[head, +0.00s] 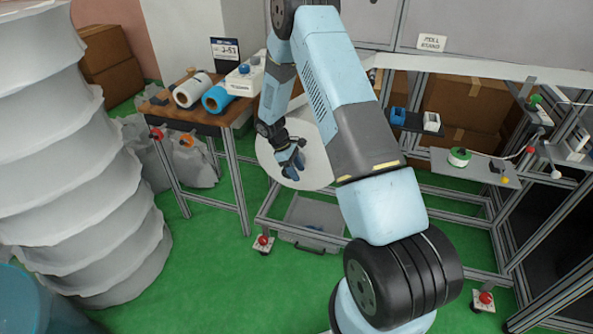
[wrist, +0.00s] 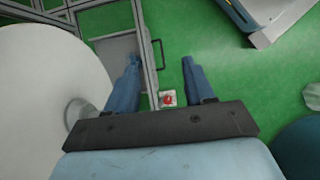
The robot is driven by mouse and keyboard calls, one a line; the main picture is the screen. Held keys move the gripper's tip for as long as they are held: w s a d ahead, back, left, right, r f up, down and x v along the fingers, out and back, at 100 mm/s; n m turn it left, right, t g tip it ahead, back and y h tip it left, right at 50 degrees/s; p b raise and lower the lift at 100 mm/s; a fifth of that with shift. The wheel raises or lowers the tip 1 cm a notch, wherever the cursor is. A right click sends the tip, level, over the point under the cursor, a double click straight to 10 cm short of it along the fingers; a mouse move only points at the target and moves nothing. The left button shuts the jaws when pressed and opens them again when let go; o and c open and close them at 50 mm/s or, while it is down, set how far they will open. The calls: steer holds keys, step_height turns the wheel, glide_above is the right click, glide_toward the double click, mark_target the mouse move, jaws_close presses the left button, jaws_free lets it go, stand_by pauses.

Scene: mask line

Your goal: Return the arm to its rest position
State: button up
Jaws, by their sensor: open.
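My gripper (head: 291,163) hangs at the end of my bent light-blue arm in the head view, in front of a white round disc (head: 316,165). In the wrist view my gripper (wrist: 158,80) points down with its two blue fingers spread apart. Nothing is between the fingers. Below them show the green floor, the edge of a grey drawer and a red knob (wrist: 167,99) on a small white plate. The white disc (wrist: 45,100) fills the left of the wrist view.
A wooden table (head: 205,118) with white and blue rolls stands at the left. A metal frame with shelves (head: 470,165) stands at the right. A grey drawer (head: 312,218) with a handle sits low under the disc. A large white ribbed column (head: 75,170) fills the left. Green floor is free between.

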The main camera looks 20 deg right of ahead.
stand_by(0.3)
steer(key=s+r+m+t+y, duration=0.1)
steer(key=s+r+m+t, duration=0.3)
steer(key=r, duration=1.2)
steer(key=s+r+m+y, duration=0.1)
steer(key=s+r, duration=0.5)
steer(key=r, duration=1)
steer(key=s+a+r+m+t, duration=0.1)
steer(key=s+r, duration=0.3)
steer(key=s, duration=0.4)
steer(key=s+a+r+m+t+y, duration=0.1)
steer(key=s+r+m+t, duration=0.1)
steer(key=s+r, duration=0.3)
steer(key=s+r+m+t+y, duration=0.1)
steer(key=s+r, duration=0.4)
steer(key=s, duration=0.7)
steer(key=shift+a+r+m+t, duration=0.15)
steer(key=shift+a+m+t, duration=0.25)
steer(key=shift+m, duration=0.5)
steer(key=shift+c, duration=0.4)
